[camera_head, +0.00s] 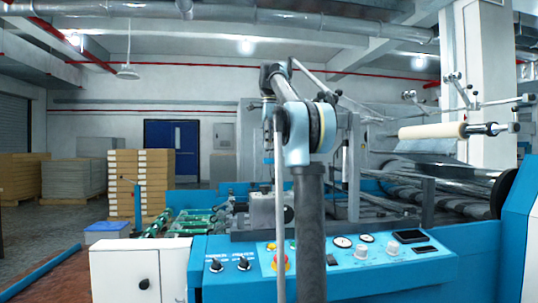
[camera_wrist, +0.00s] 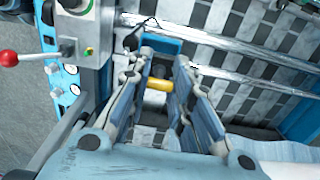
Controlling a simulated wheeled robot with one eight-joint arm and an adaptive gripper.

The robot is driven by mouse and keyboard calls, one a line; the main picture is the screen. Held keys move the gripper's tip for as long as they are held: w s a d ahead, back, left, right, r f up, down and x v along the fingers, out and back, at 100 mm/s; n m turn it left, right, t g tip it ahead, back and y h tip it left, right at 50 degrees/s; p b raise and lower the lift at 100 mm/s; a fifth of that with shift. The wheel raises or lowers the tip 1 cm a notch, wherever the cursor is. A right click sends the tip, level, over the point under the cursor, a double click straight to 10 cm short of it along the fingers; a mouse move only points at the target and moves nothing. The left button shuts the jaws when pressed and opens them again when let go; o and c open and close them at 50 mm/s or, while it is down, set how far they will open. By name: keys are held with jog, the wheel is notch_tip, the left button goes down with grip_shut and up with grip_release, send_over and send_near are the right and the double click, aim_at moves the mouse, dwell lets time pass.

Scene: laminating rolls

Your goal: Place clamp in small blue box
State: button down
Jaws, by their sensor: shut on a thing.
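In the wrist view my gripper (camera_wrist: 160,66) reaches over the machine with a finger on each side of a small yellow piece (camera_wrist: 158,85). A blue bar (camera_wrist: 162,46) and a black part lie just beyond the fingertips. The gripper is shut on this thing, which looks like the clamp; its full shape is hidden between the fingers. In the head view my gripper hangs beyond my arm and is too small to read. A small blue box (camera_head: 108,229) with a pale lower side is at the left, beside the white cabinet, well apart from my gripper.
A blue control panel (camera_head: 345,258) with knobs and gauges spans the front. A white cabinet (camera_head: 138,270) stands at its left. Metal rods (camera_wrist: 225,51) cross the wrist view, with a red-knobbed lever (camera_wrist: 10,58) at left. Stacked boxes (camera_head: 140,180) stand behind; open floor lies far left.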

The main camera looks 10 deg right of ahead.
aim_at(269, 150)
jog(key=shift+f, duration=1.95)
jog(key=shift+f, duration=0.1)
jog(key=c, duration=1.4)
grip_release()
jog(key=shift+c, duration=0.2)
jog(key=shift+s+r, duration=0.1)
jog(key=shift+r, duration=6)
